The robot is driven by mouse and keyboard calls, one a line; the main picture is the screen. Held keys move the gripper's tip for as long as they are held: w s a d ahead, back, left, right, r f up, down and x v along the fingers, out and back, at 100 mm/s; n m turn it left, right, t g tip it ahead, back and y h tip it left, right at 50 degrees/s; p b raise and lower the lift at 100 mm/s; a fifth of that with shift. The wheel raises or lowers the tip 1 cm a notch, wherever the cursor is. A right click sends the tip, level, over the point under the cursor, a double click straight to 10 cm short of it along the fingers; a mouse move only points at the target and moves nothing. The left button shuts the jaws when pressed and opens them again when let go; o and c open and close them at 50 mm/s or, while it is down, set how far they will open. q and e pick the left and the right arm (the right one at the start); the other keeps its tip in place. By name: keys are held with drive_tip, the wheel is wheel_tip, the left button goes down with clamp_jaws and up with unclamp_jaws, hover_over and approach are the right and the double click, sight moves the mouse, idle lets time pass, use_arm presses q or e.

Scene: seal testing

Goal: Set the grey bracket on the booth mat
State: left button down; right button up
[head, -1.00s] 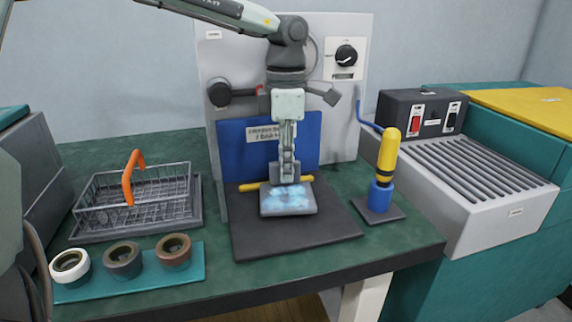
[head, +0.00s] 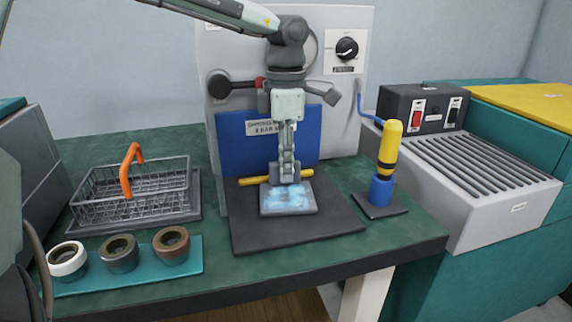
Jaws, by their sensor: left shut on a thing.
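The grey bracket (head: 288,203) is a flat grey plate with a bluish-white frosted patch on top. My left gripper (head: 289,178) points down from above and is shut on the bracket's rear part; its fingertips cover the exact grip point. The bracket is level over the middle of the dark booth mat (head: 295,238), very low. I cannot tell whether it touches the mat. A yellow bar (head: 254,181) lies behind the bracket, partly hidden by the gripper. My right gripper is not in view.
A blue panel (head: 236,150) and grey backboard with a knob stand behind the mat. A yellow-and-blue tool (head: 387,155) stands at right. A wire basket (head: 165,187) with an orange handle and a teal tray (head: 190,258) with three rings are at left.

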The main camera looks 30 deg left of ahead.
use_arm(q)
drive_tip(key=shift+r, duration=0.1)
drive_tip(key=c, duration=1.5)
unclamp_jaws()
drive_tip(key=shift+o, duration=0.2)
drive_tip(key=shift+r+p, duration=1.6)
drive_tip(key=shift+r, duration=1.4)
